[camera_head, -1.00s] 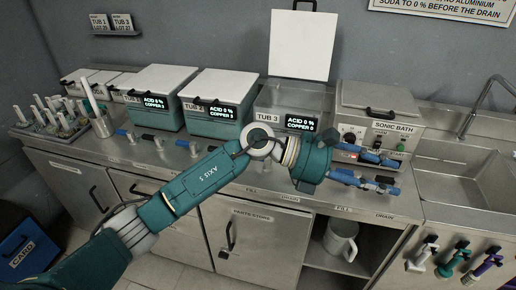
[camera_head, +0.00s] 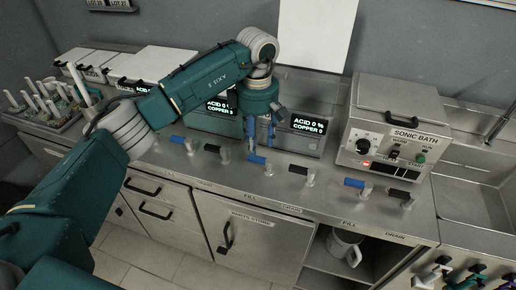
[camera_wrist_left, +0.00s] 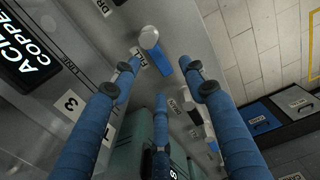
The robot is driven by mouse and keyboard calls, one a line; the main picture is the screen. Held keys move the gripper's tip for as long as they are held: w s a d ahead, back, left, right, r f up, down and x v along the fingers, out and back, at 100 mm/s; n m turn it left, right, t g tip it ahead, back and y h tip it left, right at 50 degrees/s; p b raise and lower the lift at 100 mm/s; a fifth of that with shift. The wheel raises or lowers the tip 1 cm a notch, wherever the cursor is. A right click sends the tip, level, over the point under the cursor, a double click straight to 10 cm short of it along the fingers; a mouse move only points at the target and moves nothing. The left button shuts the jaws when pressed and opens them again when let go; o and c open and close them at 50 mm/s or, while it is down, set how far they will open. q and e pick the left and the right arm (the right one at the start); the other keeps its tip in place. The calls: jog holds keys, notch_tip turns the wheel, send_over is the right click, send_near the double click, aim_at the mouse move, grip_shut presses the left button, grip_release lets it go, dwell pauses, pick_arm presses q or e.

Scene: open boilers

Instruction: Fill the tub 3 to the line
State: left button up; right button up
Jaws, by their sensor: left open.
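Tub 3 (camera_head: 313,143) stands on the steel counter with its pale lid (camera_head: 318,38) upright behind it. Its display (camera_head: 308,124) reads acid 0 %, copper 0. Its water level cannot be seen. In front of it are a blue fill handle (camera_head: 257,160) and a black drain handle (camera_head: 299,170). My left gripper (camera_head: 262,142) is open and points down just above and behind the blue handle. In the left wrist view the blue handle (camera_wrist_left: 188,68) lies ahead of the spread blue fingers (camera_wrist_left: 162,78); contact cannot be told. My right gripper is not in view.
The sonic bath (camera_head: 391,125) stands right of tub 3, with its own blue handle (camera_head: 355,183) and black handle (camera_head: 399,193). A sink (camera_head: 470,175) is farther right. Lidded tubs stand left, partly behind my arm. A rack of tubes (camera_head: 42,108) is far left. A white jug (camera_head: 345,246) sits below.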

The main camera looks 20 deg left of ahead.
aim_at(258, 157)
pick_arm(q)
jog(key=f, duration=0.3)
jog(key=shift+w+f+p, duration=0.2)
jog(key=shift+w+p, duration=0.05)
jog(key=shift+p, duration=0.1)
jog(key=shift+f, duration=1.05)
jog(key=c, duration=0.8)
grip_shut()
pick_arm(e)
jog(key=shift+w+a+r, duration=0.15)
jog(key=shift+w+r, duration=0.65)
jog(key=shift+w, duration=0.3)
